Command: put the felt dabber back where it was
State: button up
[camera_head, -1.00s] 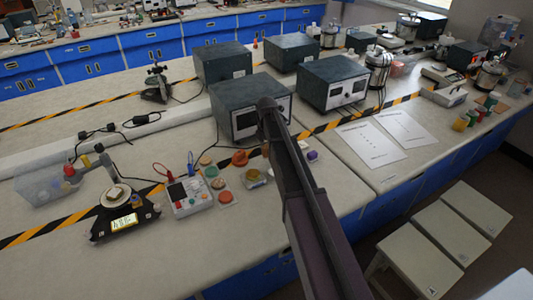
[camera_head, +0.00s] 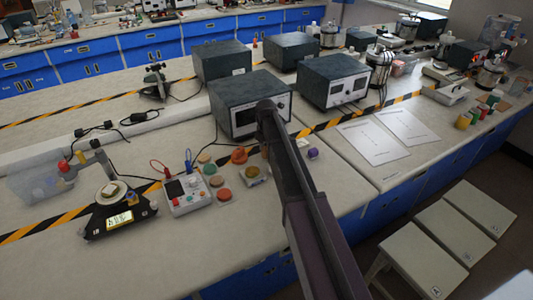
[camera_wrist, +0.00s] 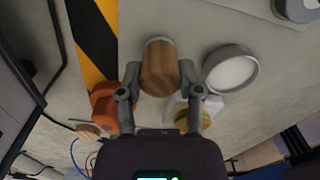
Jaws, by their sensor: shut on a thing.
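In the wrist view a wooden cylinder with a pale grey end, which looks like the felt dabber (camera_wrist: 160,70), sits between the two fingertips of my gripper (camera_wrist: 159,80). My gripper is shut on it. The pale end points toward the top of the picture. I cannot tell whether it touches the bench. In the head view my arm hides the gripper and the dabber. No marked spot for the dabber stands out in these views.
A grey-rimmed round piece (camera_wrist: 231,70) lies right of the dabber. An orange object (camera_wrist: 104,106) is close by the left finger, also seen in the head view (camera_head: 239,155).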

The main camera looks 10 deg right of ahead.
aim_at(266, 148)
jog(key=shift+f, duration=0.25)
jog(key=o, duration=1)
jog(key=shift+r, duration=0.15)
notch_tip(266, 148, up, 12)
jog(key=p, duration=1.2)
jog(key=shift+r, duration=0.1)
jog(key=shift+s, duration=0.1)
dwell(0.4)
